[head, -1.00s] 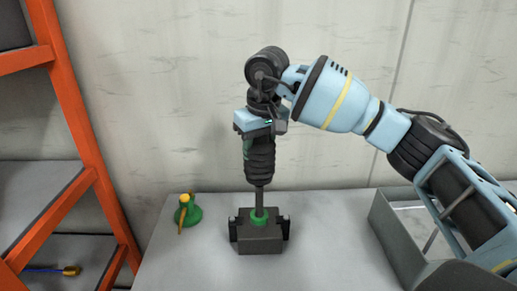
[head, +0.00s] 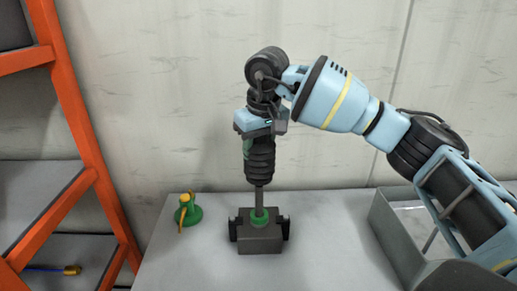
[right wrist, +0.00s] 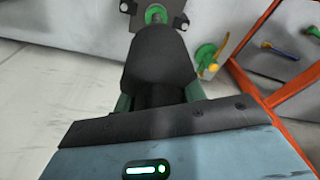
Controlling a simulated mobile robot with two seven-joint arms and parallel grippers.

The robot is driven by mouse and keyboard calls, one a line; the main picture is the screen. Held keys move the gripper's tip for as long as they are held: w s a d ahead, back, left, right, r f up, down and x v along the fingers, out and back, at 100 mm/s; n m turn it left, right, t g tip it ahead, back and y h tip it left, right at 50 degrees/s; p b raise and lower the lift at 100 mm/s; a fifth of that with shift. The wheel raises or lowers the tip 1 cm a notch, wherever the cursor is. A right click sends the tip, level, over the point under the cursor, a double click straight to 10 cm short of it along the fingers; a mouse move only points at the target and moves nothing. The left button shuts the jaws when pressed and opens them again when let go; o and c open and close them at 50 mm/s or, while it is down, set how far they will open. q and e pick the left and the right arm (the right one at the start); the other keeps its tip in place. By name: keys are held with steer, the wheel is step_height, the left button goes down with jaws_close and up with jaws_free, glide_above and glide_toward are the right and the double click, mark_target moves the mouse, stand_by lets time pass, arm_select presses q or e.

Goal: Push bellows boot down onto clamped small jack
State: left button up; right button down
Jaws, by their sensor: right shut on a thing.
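The black ribbed bellows boot (head: 261,165) is held upright by my right gripper (head: 256,146), which is shut on its upper part. The boot is directly over the small jack, whose green collar (head: 260,215) and thin upright screw (head: 259,198) show below it. The screw meets the boot's lower end; how far it reaches inside is hidden. The jack sits in a dark clamp (head: 260,237) on the table. In the right wrist view the boot (right wrist: 160,62) points towards the green jack (right wrist: 155,14). My left gripper is not in view.
A second green jack with a yellow handle (head: 188,212) stands to the left on the grey table (head: 200,265). A grey bin (head: 388,235) is at the right. An orange-framed shelf (head: 88,130) stands at the left, with a blue-and-yellow tool (head: 70,269).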

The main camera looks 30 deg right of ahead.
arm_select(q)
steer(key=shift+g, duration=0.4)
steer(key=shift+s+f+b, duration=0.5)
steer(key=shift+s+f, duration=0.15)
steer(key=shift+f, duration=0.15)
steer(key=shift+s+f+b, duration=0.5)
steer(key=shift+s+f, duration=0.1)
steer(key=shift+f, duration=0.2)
arm_select(e)
glide_above(258, 199)
steer(key=w, duration=0.1)
steer(key=shift+w+d+f, duration=0.1)
steer(key=shift+d+f, duration=0.1)
steer(key=shift+f, duration=1.75)
steer(key=shift+d+f, duration=0.2)
steer(key=shift+f, duration=1.7)
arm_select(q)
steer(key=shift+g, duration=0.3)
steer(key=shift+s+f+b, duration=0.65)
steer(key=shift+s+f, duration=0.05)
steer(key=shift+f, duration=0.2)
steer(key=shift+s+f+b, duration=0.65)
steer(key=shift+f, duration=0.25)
arm_select(e)
steer(key=shift+f, duration=3.7)
steer(key=c, duration=0.7)
jaws_free()
steer(key=shift+c, duration=0.2)
